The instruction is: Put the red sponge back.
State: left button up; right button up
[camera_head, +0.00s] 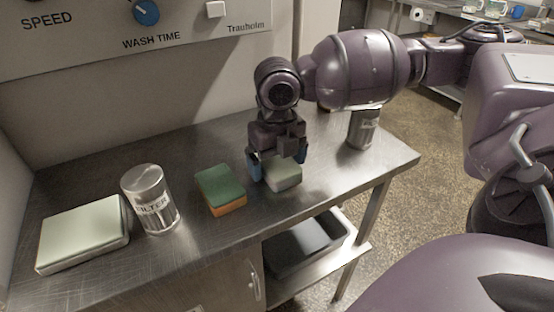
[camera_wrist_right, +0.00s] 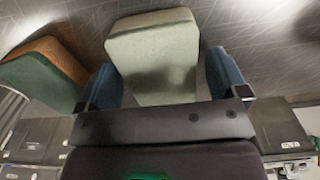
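No plainly red sponge shows. A sponge with a green top and an orange lower layer (camera_head: 221,190) lies on the steel counter, left of my right gripper; it also shows at the left of the right wrist view (camera_wrist_right: 48,75). A pale grey-green block, perhaps another sponge (camera_head: 284,177), lies on the counter under my right gripper (camera_head: 279,160). In the right wrist view the pale block (camera_wrist_right: 155,55) sits between the two blue fingers (camera_wrist_right: 163,82). The fingers are apart, one on each side; whether they touch it I cannot tell. My left gripper is not in view.
On the steel counter (camera_head: 100,190) stand a metal canister with a partly readable label (camera_head: 151,200), a pale flat box (camera_head: 84,234) at far left, and another metal canister (camera_head: 362,130) near the right edge. A dark bin (camera_head: 305,246) sits on the lower shelf.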

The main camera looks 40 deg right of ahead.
aim_at(277, 161)
notch_tip(277, 161, up, 12)
jog(key=p, duration=0.3)
dwell(0.7)
